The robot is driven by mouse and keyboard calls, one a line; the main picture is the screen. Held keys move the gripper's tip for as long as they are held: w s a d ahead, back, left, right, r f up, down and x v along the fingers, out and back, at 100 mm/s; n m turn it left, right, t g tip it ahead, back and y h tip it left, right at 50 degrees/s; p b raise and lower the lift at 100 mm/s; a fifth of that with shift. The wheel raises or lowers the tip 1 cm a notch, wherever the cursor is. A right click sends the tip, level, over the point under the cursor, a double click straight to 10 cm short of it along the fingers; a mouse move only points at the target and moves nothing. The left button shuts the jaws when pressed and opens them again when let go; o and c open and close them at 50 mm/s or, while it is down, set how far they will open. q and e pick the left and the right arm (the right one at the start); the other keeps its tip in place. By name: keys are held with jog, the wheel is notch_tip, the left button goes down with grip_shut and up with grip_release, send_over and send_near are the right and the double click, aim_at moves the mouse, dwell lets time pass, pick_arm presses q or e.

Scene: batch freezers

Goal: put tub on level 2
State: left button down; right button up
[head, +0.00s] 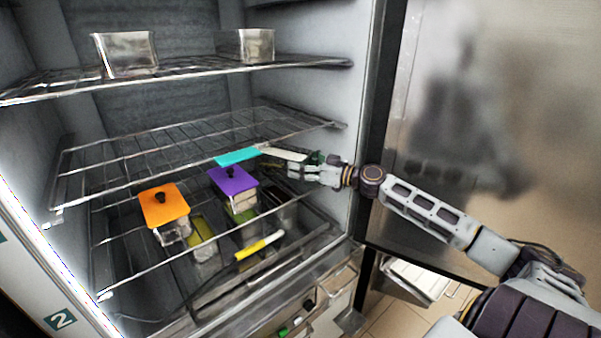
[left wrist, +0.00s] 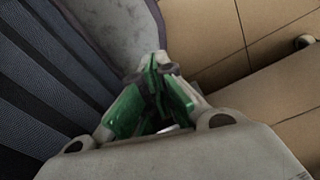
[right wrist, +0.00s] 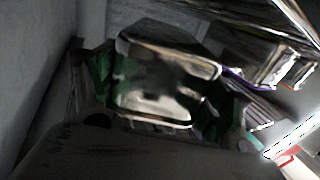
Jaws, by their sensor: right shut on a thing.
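My right gripper (head: 300,168) reaches into the freezer from the right, near the front edge of the middle wire shelf (head: 200,142). In the right wrist view its green fingers (right wrist: 165,95) are shut on a bare metal tub (right wrist: 160,75), one finger on each side. A dark metal tub (head: 281,205) just below the gripper in the head view appears to be the same one; it is partly hidden. My left gripper (left wrist: 157,78) shows only in the left wrist view, its green fingertips together and nothing visible between them.
An orange-lidded tub (head: 163,205) and a purple-lidded tub (head: 232,185) stand in the lower part. Two metal tubs (head: 125,52) (head: 246,45) stand on the top shelf (head: 190,71). The middle shelf is bare. The open door (head: 440,130) stands right.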

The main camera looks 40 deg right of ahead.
aim_at(308, 173)
jog(key=shift+w+r, duration=0.1)
jog(key=shift+w, duration=0.3)
jog(key=shift+f+p, duration=0.5)
jog(key=shift+f, duration=1.25)
jog(key=o, duration=1.5)
jog(key=shift+s+f, duration=0.1)
jog(key=shift+f, duration=0.05)
